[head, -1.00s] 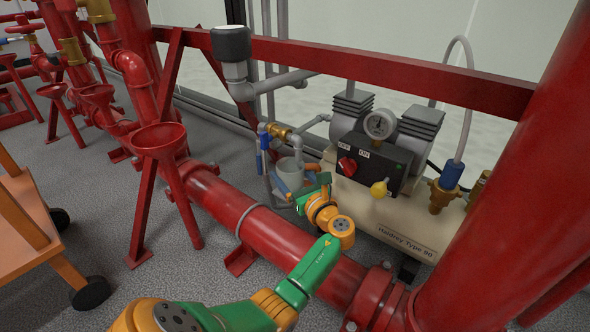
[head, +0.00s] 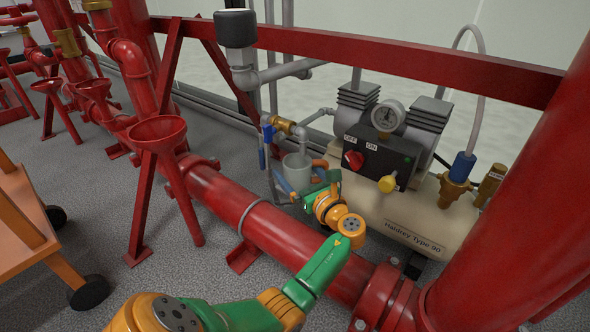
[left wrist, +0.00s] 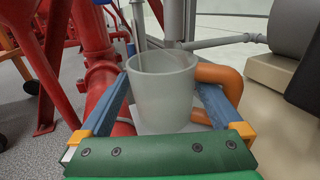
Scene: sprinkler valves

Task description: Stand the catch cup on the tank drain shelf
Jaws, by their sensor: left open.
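The catch cup (head: 297,172) is a pale grey, open-topped cup, upright in front of the compressor; it fills the middle of the left wrist view (left wrist: 160,95). An orange, handle-like loop (left wrist: 218,75) curves out at its right. My left gripper (head: 299,190) is open, with one blue finger on each side of the cup. A gap shows between the right finger and the cup; contact on the left is unclear. A pale flat surface (left wrist: 192,127) shows under the cup; I cannot tell whether it touches. My right gripper is not in view.
A grey drain pipe with a brass valve (head: 284,126) and blue lever (head: 262,158) stands just behind the cup. The compressor tank (head: 415,215) is to the right. A thick red pipe (head: 240,208) runs in front, with a red funnel (head: 158,132) at left.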

